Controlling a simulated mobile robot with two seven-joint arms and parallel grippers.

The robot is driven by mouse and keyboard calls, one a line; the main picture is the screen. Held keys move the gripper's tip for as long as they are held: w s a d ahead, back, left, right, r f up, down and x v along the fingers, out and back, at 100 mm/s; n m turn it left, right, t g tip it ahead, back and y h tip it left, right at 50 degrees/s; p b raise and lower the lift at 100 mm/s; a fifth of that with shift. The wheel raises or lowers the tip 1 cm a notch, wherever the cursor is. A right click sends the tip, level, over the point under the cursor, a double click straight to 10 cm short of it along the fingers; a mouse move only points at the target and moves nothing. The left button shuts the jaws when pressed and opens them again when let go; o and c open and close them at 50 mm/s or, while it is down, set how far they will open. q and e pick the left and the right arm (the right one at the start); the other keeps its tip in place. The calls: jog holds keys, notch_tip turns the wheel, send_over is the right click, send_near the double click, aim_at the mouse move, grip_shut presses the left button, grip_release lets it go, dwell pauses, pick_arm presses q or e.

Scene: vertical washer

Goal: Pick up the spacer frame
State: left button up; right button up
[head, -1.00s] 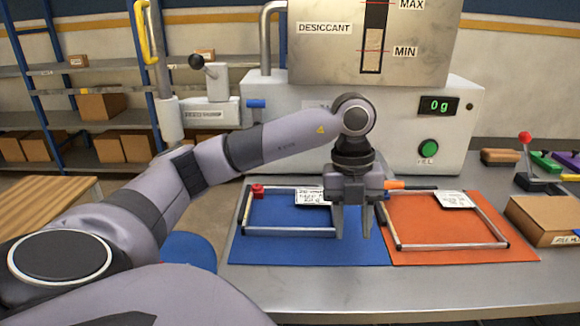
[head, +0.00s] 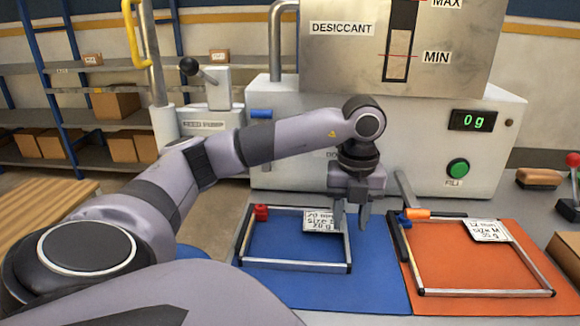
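One rectangular metal spacer frame (head: 300,265) lies on the blue mat (head: 375,285), with a red piece (head: 261,213) at its far left corner and a white label card (head: 322,221) at its far side. A second, similar frame (head: 480,292) lies on the orange mat (head: 515,245), with its own white card (head: 488,230). My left gripper (head: 351,221) points down over the blue mat at the first frame's far right corner. Its fingers are apart, and I see nothing gripped. It hides that corner; contact is unclear. My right gripper is not in view.
The desiccant machine (head: 400,140) stands behind the mats, with a green button and a display reading 0 g. An orange-tipped tool (head: 418,213) lies between the frames. A cardboard box (head: 566,255) sits at the right edge. Shelves (head: 95,160) stand at the back left.

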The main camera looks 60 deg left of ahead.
aim_at(346, 233)
pick_arm(q)
jog(key=f, duration=0.3)
jog(key=shift+a+f, duration=0.25)
jog(key=shift+a, duration=0.1)
grip_shut()
jog(key=shift+r, duration=0.15)
